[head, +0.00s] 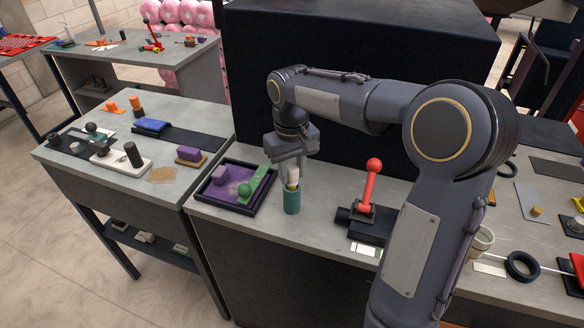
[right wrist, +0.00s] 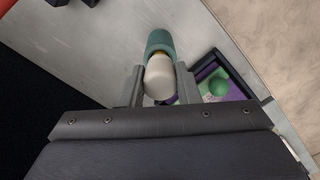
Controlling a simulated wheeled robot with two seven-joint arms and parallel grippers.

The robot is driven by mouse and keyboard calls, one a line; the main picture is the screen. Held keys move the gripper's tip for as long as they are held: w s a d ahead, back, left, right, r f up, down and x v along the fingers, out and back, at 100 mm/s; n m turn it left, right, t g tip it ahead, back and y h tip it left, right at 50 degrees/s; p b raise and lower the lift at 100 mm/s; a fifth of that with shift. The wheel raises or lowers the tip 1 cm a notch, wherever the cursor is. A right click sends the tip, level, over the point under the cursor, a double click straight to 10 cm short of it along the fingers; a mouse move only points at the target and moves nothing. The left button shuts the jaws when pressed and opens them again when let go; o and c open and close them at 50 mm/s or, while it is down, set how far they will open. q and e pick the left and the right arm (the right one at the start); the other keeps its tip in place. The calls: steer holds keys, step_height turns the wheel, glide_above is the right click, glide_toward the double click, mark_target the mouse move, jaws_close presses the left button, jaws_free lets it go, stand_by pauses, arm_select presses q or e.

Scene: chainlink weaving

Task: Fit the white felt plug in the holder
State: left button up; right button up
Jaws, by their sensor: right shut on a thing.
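The white felt plug (head: 293,176) is between the fingers of my right gripper (head: 293,163), which is shut on it. The plug is upright, directly over the teal cylindrical holder (head: 292,202) standing on the grey bench. Its lower end is at the holder's mouth; I cannot tell how far inside it reaches. In the right wrist view the pale plug (right wrist: 158,78) lies between the two fingers (right wrist: 160,72), in line with the teal holder (right wrist: 160,42), with a small yellowish band between them. My left gripper is not in view.
A black-rimmed tray (head: 207,203) with purple and green pieces is just left of the holder. A red-handled toggle clamp (head: 372,185) stands to the right. A large dark box (head: 350,40) rises behind. A black ring (head: 522,266) lies further right.

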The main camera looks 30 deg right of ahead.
steer(key=shift+f+b, duration=0.4)
steer(key=shift+f, duration=0.3)
steer(key=o, duration=1)
steer(key=shift+o, duration=0.2)
step_height(320, 180, up, 8)
steer(key=shift+f, duration=0.1)
steer(key=s+a+f+t+y, duration=0.2)
steer(key=s+a+f+t, duration=0.1)
steer(key=s, duration=0.8)
steer(key=s+a+f+m+t+y, duration=0.1)
steer(key=s+a+f, duration=0.3)
steer(key=s, duration=0.7)
steer(key=shift+a+f+t+y, duration=0.15)
steer(key=shift+f+t+y, duration=0.25)
steer(key=shift+f+t, duration=0.45)
